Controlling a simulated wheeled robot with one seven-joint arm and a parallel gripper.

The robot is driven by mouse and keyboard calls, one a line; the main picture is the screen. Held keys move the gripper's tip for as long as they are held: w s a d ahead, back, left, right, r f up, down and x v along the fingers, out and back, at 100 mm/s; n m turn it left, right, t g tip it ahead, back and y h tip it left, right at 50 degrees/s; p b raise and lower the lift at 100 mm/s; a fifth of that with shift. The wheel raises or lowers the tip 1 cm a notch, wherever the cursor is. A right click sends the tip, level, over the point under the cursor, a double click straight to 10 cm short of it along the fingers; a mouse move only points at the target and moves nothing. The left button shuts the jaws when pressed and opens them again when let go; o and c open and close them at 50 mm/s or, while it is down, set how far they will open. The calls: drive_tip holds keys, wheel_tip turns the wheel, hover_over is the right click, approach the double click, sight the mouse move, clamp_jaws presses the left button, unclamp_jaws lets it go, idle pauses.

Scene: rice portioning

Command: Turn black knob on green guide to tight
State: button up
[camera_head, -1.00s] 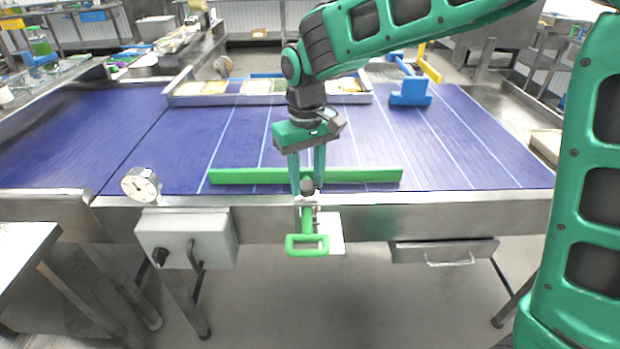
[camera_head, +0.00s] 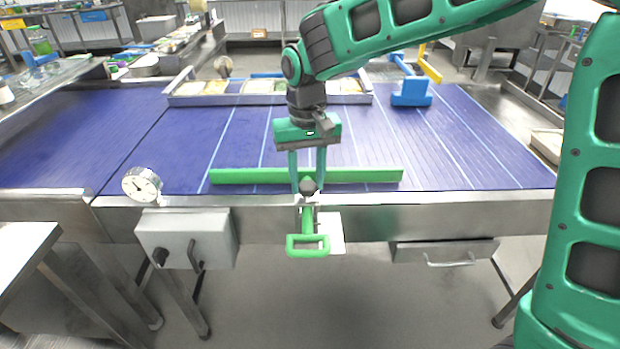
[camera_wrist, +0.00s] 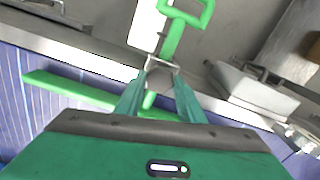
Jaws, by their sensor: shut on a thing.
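The green guide (camera_head: 365,175) is a long bar lying across the near edge of the blue belt, with a green loop handle (camera_head: 307,247) hanging at the front of the metal rail. The black knob (camera_head: 308,186) sits at the rail, where the handle's stem meets the bar. My gripper (camera_head: 308,183) points down from above with its fingers on either side of the knob, shut on it. In the wrist view the fingertips (camera_wrist: 160,72) come together by the handle's stem, and the knob itself is mostly hidden. The loop handle (camera_wrist: 186,12) shows beyond them.
A blue block (camera_head: 411,93) and a metal frame with filled trays (camera_head: 268,100) lie further back on the belt.

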sight(307, 184)
drive_tip(key=o, duration=1)
drive_tip(key=shift+w+r, duration=0.1)
drive_tip(key=shift+w, duration=0.1)
drive_tip(key=shift+o, duration=0.2)
drive_tip(key=shift+s, duration=0.1)
wheel_tip(307, 184, up, 11)
drive_tip(key=shift+f, duration=0.2)
